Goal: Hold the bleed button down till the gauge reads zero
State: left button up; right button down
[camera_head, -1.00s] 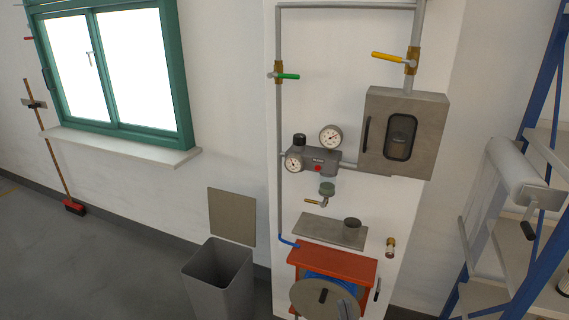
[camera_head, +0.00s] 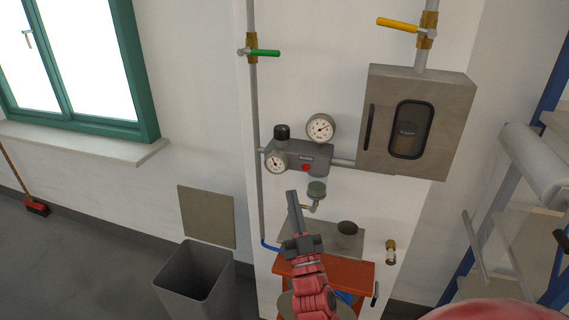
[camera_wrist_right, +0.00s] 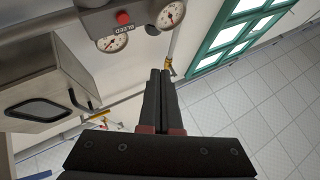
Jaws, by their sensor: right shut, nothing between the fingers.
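The red bleed button (camera_head: 306,167) sits on the front of a grey regulator block (camera_head: 318,158) on the white wall panel. In the right wrist view the button (camera_wrist_right: 123,18) shows beside the word BLEED. Two round white gauges flank the block: an upper one (camera_head: 320,128) and a lower left one (camera_head: 275,162). Their needles are too small to read surely. My right gripper (camera_head: 292,194) is shut and empty, below the block and apart from the button. It also shows in the right wrist view (camera_wrist_right: 159,72). My left gripper is not in view.
A grey cabinet (camera_head: 418,122) stands out at right. A shelf (camera_head: 350,255) with a dark cup (camera_head: 347,235) lies below. A bin (camera_head: 197,280) stands at lower left.

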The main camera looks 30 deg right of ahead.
aim_at(305, 167)
jog(key=shift+s+r, duration=0.1)
jog(key=shift+s, duration=0.1)
jog(key=w+d, duration=0.6)
jog(key=shift+d, duration=0.35)
dwell(2.2)
jog(key=shift+w+d, duration=0.2)
jog(key=shift+d, duration=0.1)
jog(key=shift+w+d, duration=0.25)
jog(key=shift+d, duration=0.05)
dwell(4.0)
